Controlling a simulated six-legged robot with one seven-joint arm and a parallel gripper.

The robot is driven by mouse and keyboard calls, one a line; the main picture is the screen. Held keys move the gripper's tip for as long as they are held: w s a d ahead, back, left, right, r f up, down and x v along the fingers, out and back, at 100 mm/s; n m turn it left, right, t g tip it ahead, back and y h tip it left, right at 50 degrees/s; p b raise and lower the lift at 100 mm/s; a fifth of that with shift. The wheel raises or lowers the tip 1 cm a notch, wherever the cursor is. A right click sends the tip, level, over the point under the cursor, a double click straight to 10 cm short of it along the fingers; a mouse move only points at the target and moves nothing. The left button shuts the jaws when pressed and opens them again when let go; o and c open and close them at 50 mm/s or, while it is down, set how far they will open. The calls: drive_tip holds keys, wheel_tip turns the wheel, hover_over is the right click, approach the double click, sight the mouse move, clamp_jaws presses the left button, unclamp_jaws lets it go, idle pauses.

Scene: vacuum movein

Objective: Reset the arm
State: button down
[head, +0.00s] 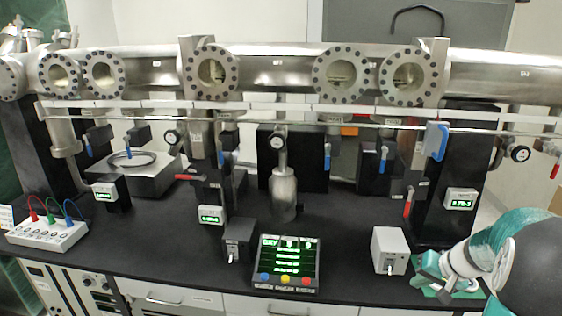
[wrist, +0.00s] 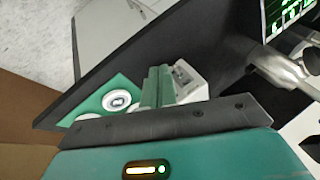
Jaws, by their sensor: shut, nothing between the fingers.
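My arm comes in from the right edge in the head view. My gripper (head: 428,284) is low over the right front end of the black bench (head: 345,262), beside a light grey box (head: 390,250) with a small front switch. In the wrist view, my gripper's green fingers (wrist: 157,86) are together with nothing between them. The grey box (wrist: 188,80) shows just beyond them. A green pad (wrist: 98,100) with white round parts lies on the bench corner beside the fingers. Whether the fingers touch anything is not clear.
A control panel (head: 285,262) with blue, yellow and red buttons stands at the bench front, next to a dark box (head: 238,240). Steel vacuum piping (head: 275,70) with round ports and valves spans the back. A white box with coloured leads (head: 48,233) is at left.

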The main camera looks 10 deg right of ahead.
drive_tip(key=a+r+n, duration=0.2)
drive_tip(key=a+r, duration=0.4)
drive_tip(key=a, duration=0.4)
drive_tip(key=s+a+r+n+h, duration=0.1)
drive_tip(key=s+a+r+n, duration=0.1)
drive_tip(key=s+a, duration=0.6)
drive_tip(key=s+a+r+n+h, duration=0.1)
drive_tip(key=s+a+r+n, duration=0.1)
drive_tip(key=s+a+r, duration=0.3)
drive_tip(key=s+a, duration=0.3)
drive_tip(key=a, duration=0.2)
drive_tip(key=shift+r, duration=0.15)
